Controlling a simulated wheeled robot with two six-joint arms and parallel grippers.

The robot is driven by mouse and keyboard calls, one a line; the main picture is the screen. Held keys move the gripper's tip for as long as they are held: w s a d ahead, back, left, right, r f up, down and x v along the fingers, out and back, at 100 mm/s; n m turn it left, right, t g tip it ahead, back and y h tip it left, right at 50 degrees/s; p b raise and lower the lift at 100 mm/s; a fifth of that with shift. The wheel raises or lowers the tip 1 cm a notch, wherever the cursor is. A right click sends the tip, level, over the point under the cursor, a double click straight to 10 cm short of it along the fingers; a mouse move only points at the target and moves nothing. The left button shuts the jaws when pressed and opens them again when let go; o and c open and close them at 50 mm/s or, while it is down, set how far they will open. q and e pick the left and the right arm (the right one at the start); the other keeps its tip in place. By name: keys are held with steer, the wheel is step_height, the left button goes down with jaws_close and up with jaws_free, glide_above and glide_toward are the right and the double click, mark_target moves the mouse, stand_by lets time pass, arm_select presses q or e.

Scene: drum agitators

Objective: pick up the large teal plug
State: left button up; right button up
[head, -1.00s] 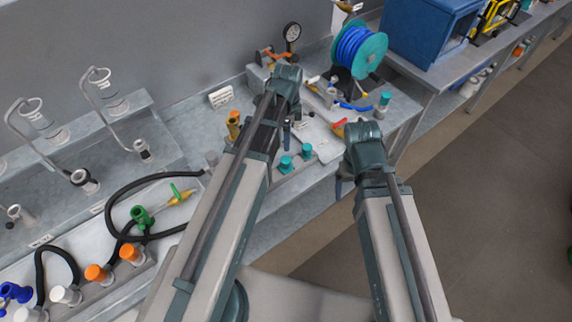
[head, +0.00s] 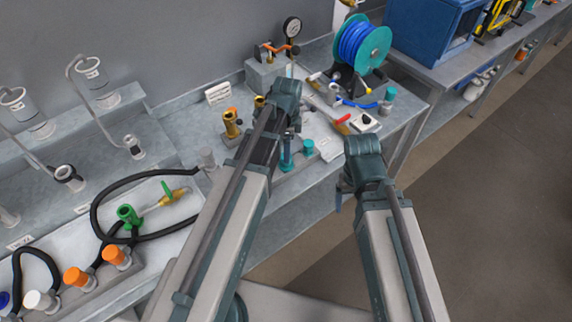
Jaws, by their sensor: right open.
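Two teal plugs stand side by side in a grey block at the bench's front edge: the left one (head: 286,164) and the right one (head: 308,147). Another teal-topped piece (head: 389,94) stands at the bench's right end. I cannot tell for sure which is the large plug. My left gripper (head: 287,142) points down just above the left plug and partly hides it; whether it touches, or how its jaws stand, is unclear. My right gripper (head: 343,195) hangs in front of the bench edge, open and empty, away from the plugs.
Brass fittings (head: 231,124) stand left of my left gripper. Behind are a pressure gauge (head: 292,28) and a blue hose reel (head: 362,46). Black hoses (head: 95,210) and orange-capped fittings (head: 78,277) lie at the left. The floor at the right is clear.

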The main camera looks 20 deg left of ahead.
arm_select(q)
steer(key=shift+s+a+f+b, duration=0.1)
steer(key=shift+f+b, duration=1.15)
steer(key=shift+f, duration=0.1)
steer(key=shift+s+f+b, duration=0.1)
steer(key=shift+f+b, duration=1.15)
steer(key=shift+f, duration=0.05)
steer(key=shift+r, duration=0.1)
jaws_close()
